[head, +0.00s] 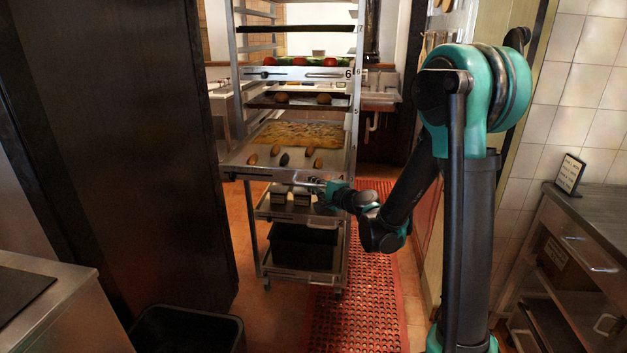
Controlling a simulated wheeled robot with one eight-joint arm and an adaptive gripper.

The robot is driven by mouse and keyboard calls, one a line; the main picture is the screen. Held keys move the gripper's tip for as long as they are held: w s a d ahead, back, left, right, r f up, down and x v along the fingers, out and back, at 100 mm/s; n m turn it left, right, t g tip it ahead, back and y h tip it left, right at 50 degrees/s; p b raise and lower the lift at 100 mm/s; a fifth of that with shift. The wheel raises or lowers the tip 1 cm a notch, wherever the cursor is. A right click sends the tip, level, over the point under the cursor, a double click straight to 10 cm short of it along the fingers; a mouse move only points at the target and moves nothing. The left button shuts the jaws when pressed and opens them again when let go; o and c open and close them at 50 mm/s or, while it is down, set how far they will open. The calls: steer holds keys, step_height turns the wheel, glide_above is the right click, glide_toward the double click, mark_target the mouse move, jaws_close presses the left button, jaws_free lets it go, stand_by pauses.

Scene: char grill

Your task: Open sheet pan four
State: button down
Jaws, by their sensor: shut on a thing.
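Sheet pan four (262,173) is in the tall metal rack in the head view. It sticks out of the rack toward me, level, below pans five and six. A flat yellow-brown sheet of food and several small dark potato-like pieces lie on it. My gripper (326,187) is at the right part of the pan's front edge and is shut on it. The fingertips are small and partly hidden, so the exact grip is hard to see.
Pan six (285,73) with red and green vegetables and pan five (290,101) sit above. Lower shelves hold metal containers and a dark bin (304,247). A dark panel (130,150) stands close left. A red mat (360,300) covers clear floor in front.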

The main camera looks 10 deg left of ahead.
steer(key=shift+s, duration=1.75)
steer(key=c, duration=1.5)
jaws_free()
steer(key=shift+c, duration=0.2)
steer(key=v, duration=1.1)
steer(key=shift+s+d, duration=0.25)
steer(key=shift+s, duration=0.1)
steer(key=s+d+f+n+g+h, duration=0.3)
steer(key=s+d+f+n+h, duration=0.2)
steer(key=s+d+f, duration=0.3)
steer(key=s+d+f+n+g+h, duration=0.4)
steer(key=s+d+f, duration=0.4)
steer(key=d, duration=0.5)
steer(key=shift+s+d+n+g+h, duration=0.3)
steer(key=shift+s+n+h, duration=0.6)
steer(key=shift+s+h, duration=0.3)
